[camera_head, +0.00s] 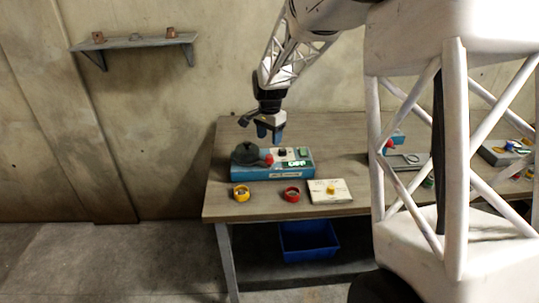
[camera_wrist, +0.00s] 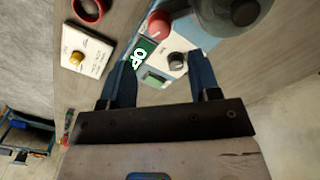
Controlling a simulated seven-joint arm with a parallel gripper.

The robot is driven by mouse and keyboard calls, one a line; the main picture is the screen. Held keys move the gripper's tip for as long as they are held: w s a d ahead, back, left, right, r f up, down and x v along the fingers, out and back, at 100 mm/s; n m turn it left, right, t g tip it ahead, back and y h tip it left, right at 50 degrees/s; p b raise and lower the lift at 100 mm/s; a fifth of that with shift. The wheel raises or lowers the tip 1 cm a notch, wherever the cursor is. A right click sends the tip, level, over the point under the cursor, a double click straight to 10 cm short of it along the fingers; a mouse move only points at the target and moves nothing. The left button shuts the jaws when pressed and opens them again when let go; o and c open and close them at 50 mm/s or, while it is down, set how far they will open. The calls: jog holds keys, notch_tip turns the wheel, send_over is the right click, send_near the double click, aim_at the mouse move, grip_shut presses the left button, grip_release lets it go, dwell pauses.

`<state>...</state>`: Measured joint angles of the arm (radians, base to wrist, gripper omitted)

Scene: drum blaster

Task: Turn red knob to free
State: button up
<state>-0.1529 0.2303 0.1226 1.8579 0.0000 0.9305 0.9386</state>
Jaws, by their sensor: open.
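A blue and white device (camera_head: 265,172) stands on the table, with a dark rounded drum (camera_head: 245,154) on its left part. A red knob (camera_head: 269,159) sits beside the drum; it also shows near the top of the wrist view (camera_wrist: 158,24). A black knob (camera_head: 283,152) is to its right, also in the wrist view (camera_wrist: 177,62). A lit green display (camera_wrist: 143,50) shows letters, partly behind a finger. My gripper (camera_head: 270,135) is open and empty above the device. In the wrist view its two blue fingers (camera_wrist: 160,62) frame the black knob, while the red knob lies beyond their tips.
A yellow ring (camera_head: 241,193), a red ring (camera_head: 292,194) and a pale panel with a yellow knob (camera_head: 330,190) lie near the table's (camera_head: 228,212) front edge. A blue bin (camera_head: 308,242) is below. More devices (camera_head: 405,160) stand to the right. A wall shelf (camera_head: 135,42) is at upper left.

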aim_at(270, 156)
jog(key=shift+f, duration=3.85)
jog(key=c, duration=0.9)
